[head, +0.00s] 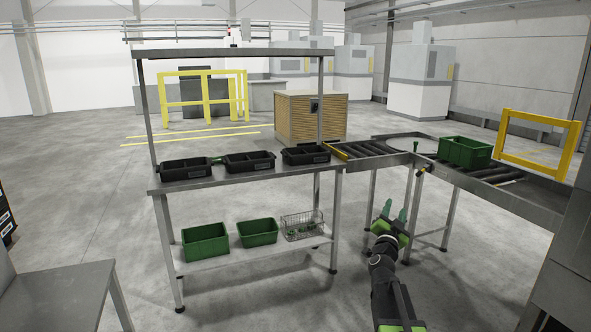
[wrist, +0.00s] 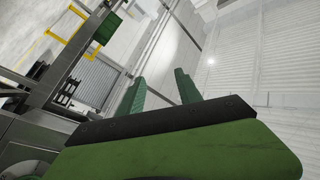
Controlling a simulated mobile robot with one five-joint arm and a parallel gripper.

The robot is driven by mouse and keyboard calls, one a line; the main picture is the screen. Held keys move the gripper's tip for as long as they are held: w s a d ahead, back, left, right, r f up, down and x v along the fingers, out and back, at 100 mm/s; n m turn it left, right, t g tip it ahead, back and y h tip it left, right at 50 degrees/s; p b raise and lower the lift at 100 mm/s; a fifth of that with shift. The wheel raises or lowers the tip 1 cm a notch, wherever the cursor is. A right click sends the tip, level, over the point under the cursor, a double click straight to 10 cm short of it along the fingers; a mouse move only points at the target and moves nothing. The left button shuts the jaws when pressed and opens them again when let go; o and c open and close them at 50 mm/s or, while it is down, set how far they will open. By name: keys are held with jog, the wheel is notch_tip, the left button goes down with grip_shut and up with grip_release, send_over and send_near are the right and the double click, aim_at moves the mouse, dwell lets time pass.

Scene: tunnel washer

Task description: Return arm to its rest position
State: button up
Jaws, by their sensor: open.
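My gripper (head: 395,211) is raised at the lower right of the head view, in front of the roller conveyor's legs. Its two green fingers point up and stand apart, with nothing visible between them. In the wrist view the gripper (wrist: 160,90) also shows its fingers spread and empty, against the hall's wall and ceiling. My arm reaches up from the bottom edge of the head view and touches nothing that I can see.
A steel bench (head: 230,178) holds three black trays, with green bins (head: 206,240) and a wire basket (head: 303,226) on its lower shelf. A roller conveyor (head: 480,172) carries a green crate (head: 464,152). A metal table (head: 62,296) stands at lower left.

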jog(key=s+a+f+n+g+y+p, duration=0.15)
jog(key=a+f+n+y, duration=0.35)
jog(key=a, duration=0.6)
jog(key=a+f+n+g+y+p, duration=0.15)
jog(key=a+f+n+y, duration=0.35)
jog(key=a, duration=0.5)
jog(key=s+a+f+n+g+y, duration=0.25)
jog(key=s+a+f+g, duration=0.25)
jog(key=s+f+g, duration=0.3)
jog(key=s+d+f+g+h, duration=0.1)
jog(key=s+d+f+g, duration=0.1)
jog(key=s, duration=0.7)
jog(key=s+d+f+g+h, duration=0.2)
jog(key=s+f+g, duration=0.3)
jog(key=s, duration=0.5)
jog(key=shift+s+d+f+g+b, duration=0.15)
jog(key=shift+d+f+g+b, duration=0.2)
jog(key=shift+d+f, duration=0.35)
jog(key=shift+a+f+m, duration=0.1)
jog(key=shift+m, duration=0.15)
jog(key=shift+c, duration=0.5)
